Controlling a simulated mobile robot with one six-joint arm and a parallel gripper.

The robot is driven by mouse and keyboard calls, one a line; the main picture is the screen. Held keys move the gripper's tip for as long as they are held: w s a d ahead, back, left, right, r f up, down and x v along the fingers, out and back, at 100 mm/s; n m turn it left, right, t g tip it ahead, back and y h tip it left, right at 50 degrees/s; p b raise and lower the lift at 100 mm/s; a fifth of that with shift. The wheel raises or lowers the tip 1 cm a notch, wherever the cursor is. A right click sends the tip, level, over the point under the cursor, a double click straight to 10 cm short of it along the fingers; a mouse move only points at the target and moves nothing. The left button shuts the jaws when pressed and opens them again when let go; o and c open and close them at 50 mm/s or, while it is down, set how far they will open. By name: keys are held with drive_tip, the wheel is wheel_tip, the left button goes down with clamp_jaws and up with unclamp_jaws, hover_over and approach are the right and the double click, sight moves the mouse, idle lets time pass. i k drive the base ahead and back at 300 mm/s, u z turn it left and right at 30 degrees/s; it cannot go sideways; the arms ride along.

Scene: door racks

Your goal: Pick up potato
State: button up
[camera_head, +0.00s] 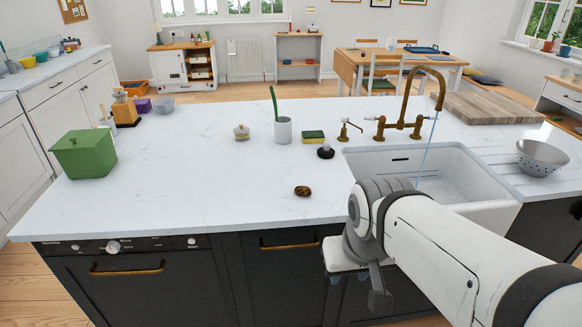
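A small dark brown, rounded lump that looks like the potato (303,190) lies on the white marble worktop (220,195). It is near the front edge, left of the sink, with clear space around it. My gripper (378,297) hangs low in front of the island's dark cupboards, below the worktop edge. It is to the right of the potato and apart from it. My white arm comes in from the lower right. The gripper is seen from behind and partly hidden by my wrist, so its opening is not clear.
The white sink (375,161) is right of the potato, under a running brass tap (409,110). A green bin (84,155) and colander (540,156) stand farther out.

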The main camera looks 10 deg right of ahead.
sight(304, 191)
drive_tip(key=u, duration=0.05)
drive_tip(key=i, duration=1)
drive_tip(key=z, duration=0.05)
